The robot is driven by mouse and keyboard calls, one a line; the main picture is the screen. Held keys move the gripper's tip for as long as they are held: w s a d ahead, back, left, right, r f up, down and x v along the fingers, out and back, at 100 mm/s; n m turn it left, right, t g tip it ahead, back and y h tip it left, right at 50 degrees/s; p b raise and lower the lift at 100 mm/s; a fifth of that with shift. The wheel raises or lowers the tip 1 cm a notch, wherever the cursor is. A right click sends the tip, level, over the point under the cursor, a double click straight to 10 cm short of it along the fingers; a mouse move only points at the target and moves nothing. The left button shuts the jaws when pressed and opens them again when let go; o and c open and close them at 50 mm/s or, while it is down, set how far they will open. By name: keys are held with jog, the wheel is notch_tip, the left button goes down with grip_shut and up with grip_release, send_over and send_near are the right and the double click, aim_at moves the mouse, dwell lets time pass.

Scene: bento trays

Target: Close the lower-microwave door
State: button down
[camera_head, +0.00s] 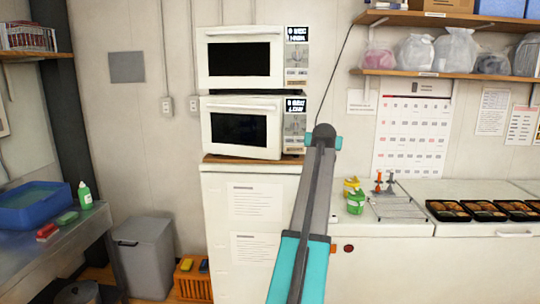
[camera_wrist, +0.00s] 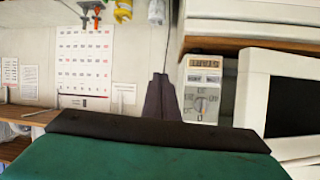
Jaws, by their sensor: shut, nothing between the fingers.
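The lower microwave (camera_head: 295,130) stands on a cabinet, directly under the upper microwave (camera_head: 297,60). Its white door (camera_head: 207,125) has a dark window. The door's right edge seems to stand slightly forward of the control panel, so it looks a little ajar. In the wrist view, which is upside down, the door frame (camera_wrist: 250,90) is at the right, beside the control panel (camera_wrist: 202,90). My gripper (camera_wrist: 161,78) is shut and empty. It points toward the wall to the right of the control panel as the head view sees it, apart from the door.
My arm crosses the middle of the head view. A wall calendar (camera_head: 412,138) hangs at the right. Bottles (camera_head: 355,201) and bento trays (camera_head: 488,212) stand on the right counter. A shelf (camera_head: 450,74) with bags is above. A grey bin (camera_head: 148,258) stands at lower left.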

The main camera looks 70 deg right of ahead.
jog(key=w+a+f+h+b, duration=0.1)
jog(key=w+a+f+h, duration=0.1)
jog(key=w+a, duration=0.6)
jog(key=w+a+f+g+h+b, duration=0.1)
jog(key=w+a+f+h+b, duration=0.1)
jog(key=w+a, duration=0.5)
jog(key=w+h, duration=0.1)
jog(key=w, duration=0.4)
jog(key=shift+w+a+f+m, duration=0.25)
jog(key=shift+a+f+m, duration=0.05)
jog(key=shift+a+f, duration=0.1)
jog(key=shift+d, duration=0.1)
jog(key=p, duration=0.5)
send_near(272, 151)
jog(key=shift+w+d+r, duration=0.1)
jog(key=shift+d+r, duration=0.05)
jog(key=shift+d, duration=0.95)
jog(key=shift+w+d+r, duration=0.15)
jog(key=shift+d, duration=0.95)
jog(key=shift+d+f, duration=0.1)
jog(key=shift+d, duration=0.9)
